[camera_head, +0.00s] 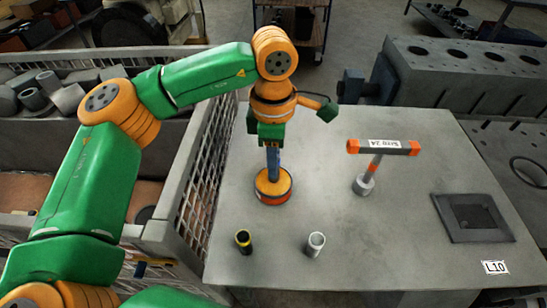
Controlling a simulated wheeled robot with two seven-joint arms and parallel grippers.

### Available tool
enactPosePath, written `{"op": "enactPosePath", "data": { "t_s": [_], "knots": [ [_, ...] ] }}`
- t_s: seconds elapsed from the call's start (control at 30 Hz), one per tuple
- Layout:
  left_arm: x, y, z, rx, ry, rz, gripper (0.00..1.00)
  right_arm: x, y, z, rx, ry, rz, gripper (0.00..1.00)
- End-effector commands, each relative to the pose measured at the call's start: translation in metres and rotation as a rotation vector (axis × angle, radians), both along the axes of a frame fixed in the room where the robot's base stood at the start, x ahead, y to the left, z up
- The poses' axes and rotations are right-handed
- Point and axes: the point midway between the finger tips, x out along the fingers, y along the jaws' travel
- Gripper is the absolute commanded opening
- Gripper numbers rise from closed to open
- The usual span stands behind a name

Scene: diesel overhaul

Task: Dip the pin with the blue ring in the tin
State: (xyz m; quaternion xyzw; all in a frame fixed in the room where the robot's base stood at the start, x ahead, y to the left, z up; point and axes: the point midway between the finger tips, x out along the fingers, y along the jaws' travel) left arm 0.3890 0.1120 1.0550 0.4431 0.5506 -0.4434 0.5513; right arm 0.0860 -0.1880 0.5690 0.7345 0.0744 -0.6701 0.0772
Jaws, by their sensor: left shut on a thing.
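My left gripper (272,143) points down over the table and is shut on the pin with the blue ring (273,163). The pin hangs upright and its upper part is hidden by the fingers. The round orange tin (271,197) stands on the table directly under it. The pin's lower end overlaps the tin's orange top in the picture; I cannot tell how deep it is in, or whether it touches. My right gripper is not in view.
A pin with a yellow ring (244,243) and a pale pin (316,244) stand upright on the grey table (360,245). A mesh-sided crate (198,165) borders the table's left. A large engine block (460,75) stands behind.

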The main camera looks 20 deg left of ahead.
Motion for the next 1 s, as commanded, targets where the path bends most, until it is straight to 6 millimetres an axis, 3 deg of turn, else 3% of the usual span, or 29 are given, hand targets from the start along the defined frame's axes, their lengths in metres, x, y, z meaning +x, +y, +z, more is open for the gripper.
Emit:
{"op": "enactPosePath", "data": {
  "t_s": [1.0],
  "knots": [
    [0.0,0.0,-0.0082,0.0,0.0,0.0,0.0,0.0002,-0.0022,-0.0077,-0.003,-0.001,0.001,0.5]
  ]
}}
